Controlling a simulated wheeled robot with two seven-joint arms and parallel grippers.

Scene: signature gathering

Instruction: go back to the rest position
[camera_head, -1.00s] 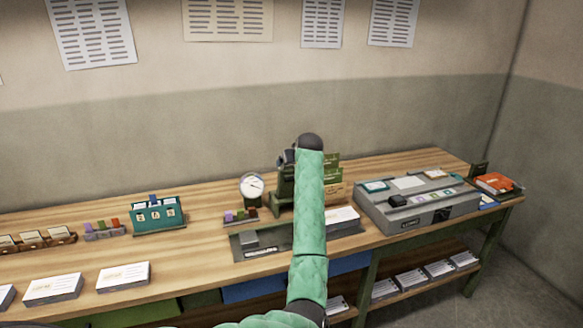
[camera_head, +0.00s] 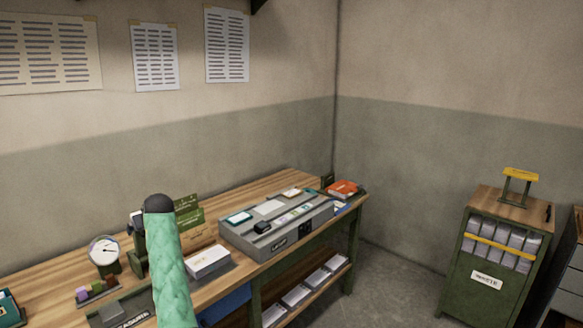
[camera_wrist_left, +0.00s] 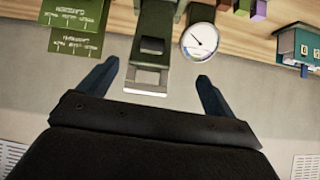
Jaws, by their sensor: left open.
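My left arm, in a green sleeve with a dark rounded joint, rises over the workbench (camera_head: 195,252) in the head view. My left gripper (camera_wrist_left: 155,88) shows in the left wrist view with its two dark fingers spread and nothing held between them. Beyond the fingers in that view are a green stand device (camera_wrist_left: 152,45) and a round white dial gauge (camera_wrist_left: 198,41). In the head view the arm partly hides the stand, and the dial gauge (camera_head: 104,251) stands left of it. My right gripper is in neither view.
A grey console (camera_head: 275,225) and an orange book (camera_head: 342,188) stand on the bench's right part. A stack of white cards (camera_head: 207,261) lies close to the arm. A green cabinet (camera_head: 488,275) stands at the right, with open floor between it and the bench.

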